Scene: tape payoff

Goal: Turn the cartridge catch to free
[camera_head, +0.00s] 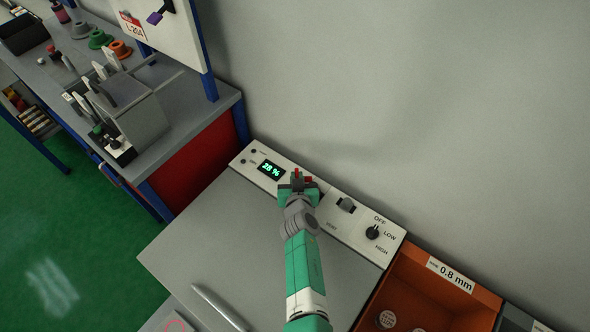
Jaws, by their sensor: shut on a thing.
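My gripper (302,180) is at the sloped white control panel (335,236), just right of the green "28 %" display (270,170). It is shut on a small part there, which the jaws and wrist mostly hide. Small red pieces show at the gripper's end, and I cannot tell whether they are fingertips or the held part. No label reading catch or free is legible. I cannot tell for sure whether the held part is the cartridge catch, or which way it is turned.
An orange bin (418,276) marked 0.8 mm adjoins the panel. A pale bar (216,304) lies on the grey top. A cluttered bench (190,95) stands at the left; the wall is close behind.

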